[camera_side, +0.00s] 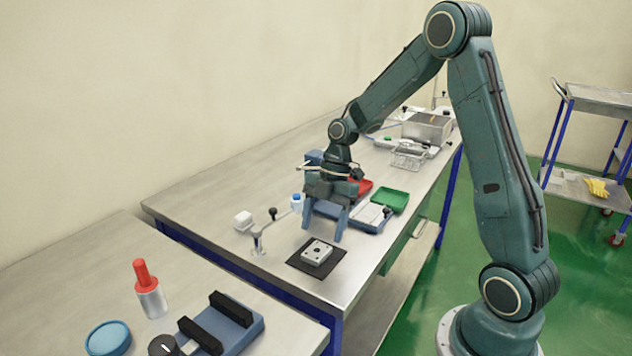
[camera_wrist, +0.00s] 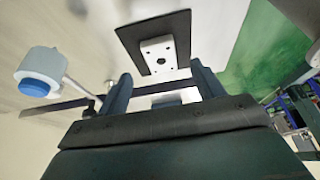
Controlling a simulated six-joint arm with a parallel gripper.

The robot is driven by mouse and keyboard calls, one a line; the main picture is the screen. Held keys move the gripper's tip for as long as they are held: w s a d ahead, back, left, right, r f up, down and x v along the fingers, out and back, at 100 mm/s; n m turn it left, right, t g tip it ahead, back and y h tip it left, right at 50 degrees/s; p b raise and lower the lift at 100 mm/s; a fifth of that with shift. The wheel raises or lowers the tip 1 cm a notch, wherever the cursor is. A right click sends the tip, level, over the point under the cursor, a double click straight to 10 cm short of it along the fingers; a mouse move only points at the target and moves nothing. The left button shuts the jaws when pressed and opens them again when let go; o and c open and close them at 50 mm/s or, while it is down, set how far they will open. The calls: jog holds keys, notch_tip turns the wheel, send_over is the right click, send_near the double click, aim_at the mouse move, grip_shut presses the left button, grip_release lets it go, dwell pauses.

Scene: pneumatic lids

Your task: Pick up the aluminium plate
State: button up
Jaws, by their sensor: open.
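The aluminium plate (camera_side: 317,251) is a small light-grey block with holes, lying flat on a black mat (camera_side: 331,264) near the front edge of the bench. My gripper (camera_side: 323,232) points down with its two blue fingers apart and empty, just behind and above the plate in the side view. In the wrist view the plate (camera_wrist: 158,54) lies on the black mat (camera_wrist: 180,22) beyond the fingertips of my gripper (camera_wrist: 160,82). Nothing is between the fingers that I can make out as held; a light-grey shape shows below the plate there.
A blue fixture (camera_side: 222,328) sits on the nearer bench. Bench around the mat is mostly clear.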

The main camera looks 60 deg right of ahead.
aim_at(317, 249)
jog(key=shift+x, duration=2.25)
jog(key=c, duration=1.1)
jog(key=shift+r, duration=0.15)
notch_tip(317, 249, up, 20)
jog(key=shift+f, duration=0.1)
